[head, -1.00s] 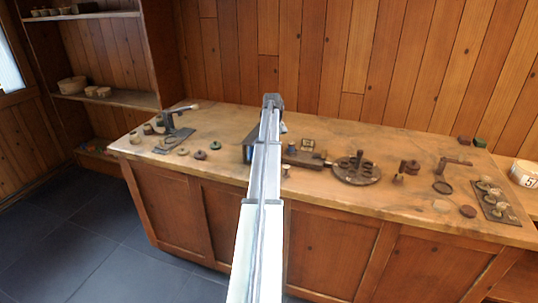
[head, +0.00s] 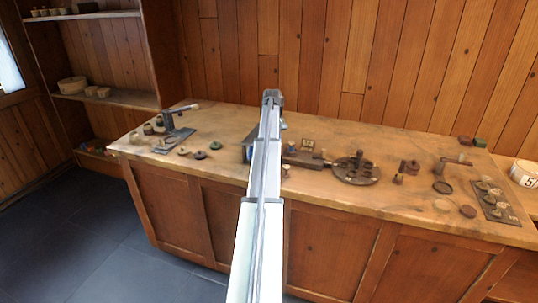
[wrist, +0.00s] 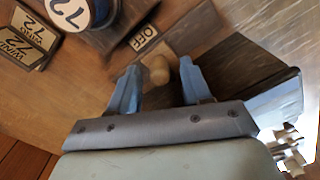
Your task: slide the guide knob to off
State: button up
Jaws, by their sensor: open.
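In the wrist view a small round wooden guide knob (wrist: 159,69) shows between my gripper's two blue fingers, near their tips. My gripper (wrist: 158,78) is open, with a gap visible on each side of the knob. A small OFF label (wrist: 143,38) lies just beyond the knob, slightly to its left, on a brown bar. I cannot tell how deep the knob sits between the fingers. In the head view my arm hides the knob and most of my gripper.
In the head view a round dark stand with pegs (head: 356,170) is to the right on the wooden bench (head: 330,195). Small discs (head: 200,155) lie left.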

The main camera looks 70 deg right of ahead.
jog(key=shift+r, duration=2.75)
grip_shut()
jog(key=shift+r, duration=0.2)
notch_tip(320, 180, up, 4)
jog(key=shift+f, duration=0.2)
dwell(0.3)
